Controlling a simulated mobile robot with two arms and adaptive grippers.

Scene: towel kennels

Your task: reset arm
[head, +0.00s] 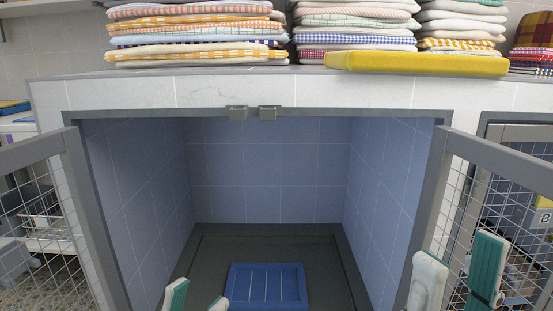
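My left gripper (197,299) shows only its fingertips at the bottom edge, in front of the kennel floor. The tips are apart, with nothing seen between them. My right gripper (458,262) is at the lower right, in front of the kennel's right mesh door. Its two fingers point up and stand apart, with nothing between them. The rest of both grippers is out of frame. The blue-tiled kennel (265,160) is open, with a blue slatted tray (267,285) on its dark floor.
The left mesh door (65,165) and right mesh door (500,170) are swung open on both sides. Another kennel (520,135) stands at the right. The kennel interior above the tray is clear.

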